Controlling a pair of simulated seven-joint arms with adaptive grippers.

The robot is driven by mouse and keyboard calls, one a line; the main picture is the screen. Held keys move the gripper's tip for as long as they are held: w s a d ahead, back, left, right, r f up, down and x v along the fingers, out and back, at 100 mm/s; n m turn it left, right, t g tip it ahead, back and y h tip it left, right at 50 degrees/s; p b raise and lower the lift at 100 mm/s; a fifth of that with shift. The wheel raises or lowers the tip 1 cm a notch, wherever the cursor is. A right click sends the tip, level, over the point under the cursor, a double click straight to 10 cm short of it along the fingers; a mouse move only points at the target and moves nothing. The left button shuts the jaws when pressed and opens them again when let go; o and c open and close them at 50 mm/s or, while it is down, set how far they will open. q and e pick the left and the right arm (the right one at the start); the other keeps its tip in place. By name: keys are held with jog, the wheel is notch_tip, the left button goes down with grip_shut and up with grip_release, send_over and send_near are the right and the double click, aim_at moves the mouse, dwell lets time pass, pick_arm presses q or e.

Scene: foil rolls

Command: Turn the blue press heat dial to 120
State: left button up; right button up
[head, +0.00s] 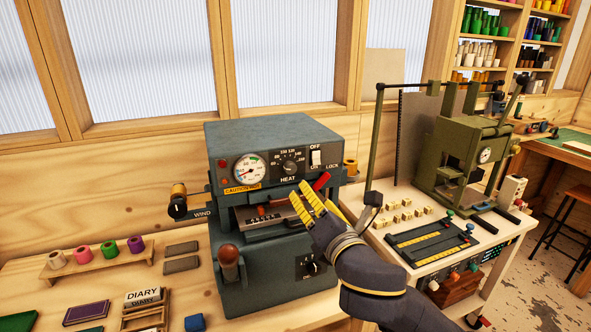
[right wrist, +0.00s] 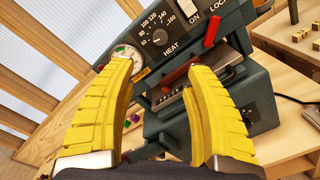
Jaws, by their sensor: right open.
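The blue-grey press (head: 262,140) stands on the wooden bench in the middle of the head view. Its heat dial (head: 290,167) is a black round knob on the upper front panel, ringed by white numbers. The dial (right wrist: 160,37) also shows in the right wrist view, beyond the fingertips; its pointer is too small to read. My right gripper (head: 303,192), with yellow fingers, is open and empty in front of the press, below and right of the dial in the head view, apart from it. My left gripper is not in view.
A gauge (head: 250,168) sits left of the dial and an on/off switch (head: 316,158) right of it. A red lever (head: 322,181) sticks out below the switch. A brown-knobbed handle (head: 229,257) stands at the front left. An olive press (head: 463,150) is at the right.

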aim_at(291, 170)
jog(key=x, duration=1.6)
jog(key=shift+w+a, duration=0.1)
jog(key=shift+w, duration=0.3)
grip_shut()
